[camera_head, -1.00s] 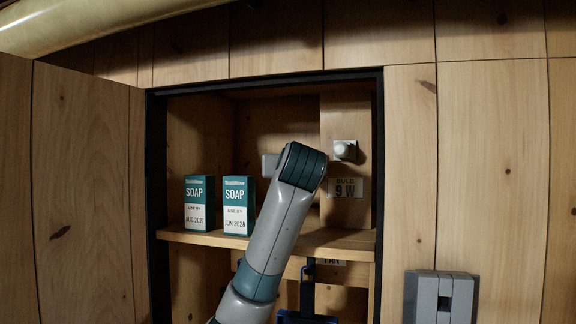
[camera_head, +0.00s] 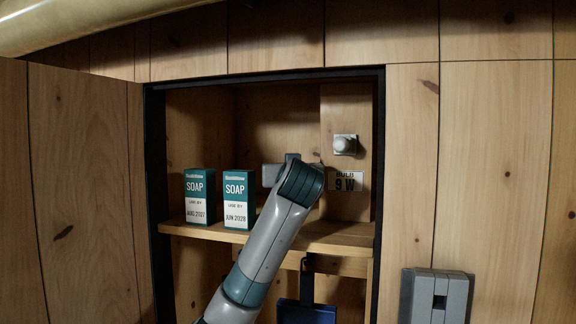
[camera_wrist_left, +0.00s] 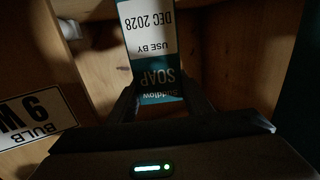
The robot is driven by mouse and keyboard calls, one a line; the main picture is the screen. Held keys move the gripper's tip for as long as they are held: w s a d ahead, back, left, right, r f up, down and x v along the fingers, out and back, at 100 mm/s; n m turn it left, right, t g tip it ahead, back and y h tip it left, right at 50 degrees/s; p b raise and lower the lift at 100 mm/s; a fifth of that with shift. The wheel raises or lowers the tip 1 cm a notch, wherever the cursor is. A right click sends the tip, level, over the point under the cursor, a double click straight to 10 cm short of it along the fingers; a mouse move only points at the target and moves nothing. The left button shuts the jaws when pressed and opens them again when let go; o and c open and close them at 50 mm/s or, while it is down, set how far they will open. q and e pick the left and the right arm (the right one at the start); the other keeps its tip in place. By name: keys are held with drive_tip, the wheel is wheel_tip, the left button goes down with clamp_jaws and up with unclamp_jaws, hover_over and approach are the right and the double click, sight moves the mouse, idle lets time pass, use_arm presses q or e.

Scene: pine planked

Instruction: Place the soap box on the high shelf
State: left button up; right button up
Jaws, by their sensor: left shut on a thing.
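Two teal and white soap boxes stand upright on the wooden shelf (camera_head: 340,236) in the head view: one marked AUG 2027 (camera_head: 200,196) and, to its right, one marked JUN 2028 (camera_head: 238,200). My left arm reaches into the cabinet to their right and largely hides my left gripper in that view. In the left wrist view my left gripper (camera_wrist_left: 160,98) is shut on a soap box marked DEC 2028 (camera_wrist_left: 155,40). The box's print appears upside down there, as does the bulb label. Whether its base touches the shelf is hidden. My right gripper is not in view.
A bulb (camera_head: 345,144) and a "BULB 9 W" label (camera_head: 346,181) are on the panel right of my arm. A dark frame surrounds the opening. A blue dustpan-like object (camera_head: 306,312) is below the shelf. A grey switch box (camera_head: 436,297) is on the wall right.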

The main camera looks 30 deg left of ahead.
use_arm(q)
drive_tip(key=shift+f, duration=0.15)
drive_tip(key=shift+f, duration=0.1)
drive_tip(key=shift+f, duration=0.15)
drive_tip(key=o, duration=1.2)
drive_tip(key=shift+o, duration=0.2)
drive_tip(key=shift+r, duration=0.25)
